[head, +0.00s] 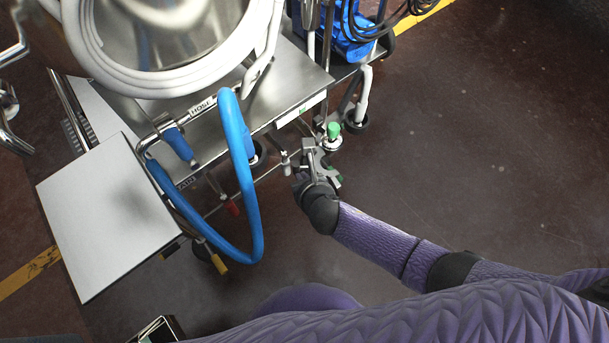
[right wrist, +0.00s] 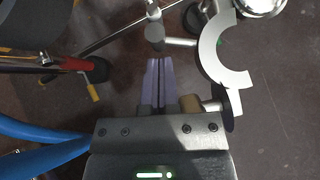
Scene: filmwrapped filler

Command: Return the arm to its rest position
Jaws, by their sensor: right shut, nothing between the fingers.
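My right gripper (head: 311,158) is beside the machine's lower right side in the head view, with its arm reaching in from the right. In the right wrist view its fingers (right wrist: 158,68) are together with nothing between them. A thin metal pipe with a small fitting (right wrist: 155,35) lies just ahead of the fingertips. A fitting with a green knob (head: 333,131) is just beyond the gripper in the head view. I cannot tell whether the fingers touch any of these parts. My left gripper is not in view.
A steel machine frame carries a white panel (head: 105,215) and a looping blue hose (head: 245,185). A curved open clamp (right wrist: 212,52) is close to the right of the fingers. Red and yellow valve handles (right wrist: 92,90) are at left. The dark floor (head: 480,140) at right is clear.

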